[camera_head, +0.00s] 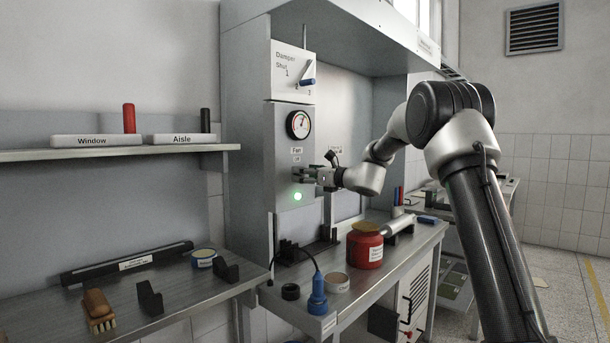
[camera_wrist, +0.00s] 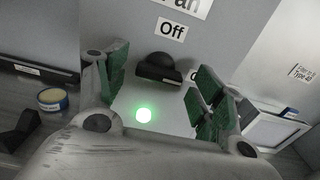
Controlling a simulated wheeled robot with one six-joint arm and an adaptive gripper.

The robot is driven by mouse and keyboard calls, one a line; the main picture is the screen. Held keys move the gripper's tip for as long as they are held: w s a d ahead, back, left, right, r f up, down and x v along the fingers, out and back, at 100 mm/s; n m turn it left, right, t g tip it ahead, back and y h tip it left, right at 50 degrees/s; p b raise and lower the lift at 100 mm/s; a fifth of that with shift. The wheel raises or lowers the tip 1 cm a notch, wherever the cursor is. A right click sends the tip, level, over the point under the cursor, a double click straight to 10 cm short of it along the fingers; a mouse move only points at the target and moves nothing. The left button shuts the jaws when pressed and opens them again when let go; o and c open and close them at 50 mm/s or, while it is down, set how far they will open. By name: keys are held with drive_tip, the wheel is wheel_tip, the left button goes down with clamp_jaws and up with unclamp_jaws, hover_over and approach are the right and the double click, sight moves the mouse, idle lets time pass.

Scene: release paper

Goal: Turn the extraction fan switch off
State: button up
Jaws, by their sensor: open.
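The fan switch (camera_wrist: 158,68) is a dark rounded knob on the grey panel, under the labels "Fan" and "Off" (camera_wrist: 172,29) in the wrist view. A second label beside it is mostly hidden by a finger. A green lamp (camera_wrist: 144,115) glows below the switch; it also shows in the head view (camera_head: 297,196). My gripper (camera_wrist: 152,82) is open, with its green-padded fingers on either side of the switch and nothing gripped.
A gauge (camera_head: 299,125) and a damper lever (camera_head: 307,82) are above on the same cabinet. A shelf (camera_head: 110,153) is at left.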

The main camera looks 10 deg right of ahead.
drive_tip(key=shift+w+a, duration=0.2)
drive_tip(key=shift+c, duration=0.2)
drive_tip(key=c, duration=1)
